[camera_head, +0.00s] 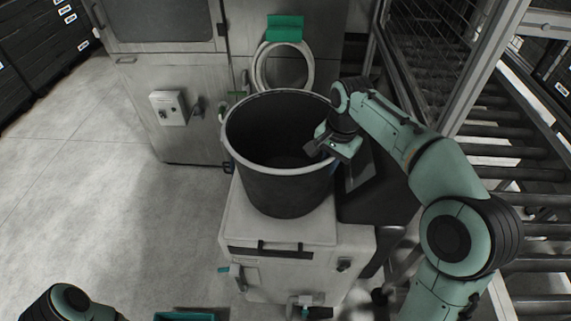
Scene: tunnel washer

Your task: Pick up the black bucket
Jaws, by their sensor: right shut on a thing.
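The black bucket (285,193) stands upright on a light grey cabinet (262,238) in the middle of the head view. It is open at the top and its inside looks empty. My right gripper (318,149) reaches in from the right at the bucket's right rim. It is shut on the bucket there, and the gripper body partly hides the rim and fingertips. A part of my left arm shows at the bottom left corner, but its gripper is out of view.
A grey machine with a round ring opening (283,66) and a green flap (285,28) stands right behind the bucket. A control box (174,107) sticks out at left. A roller conveyor (520,190) and metal frame lie at right. The floor at left (90,190) is clear.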

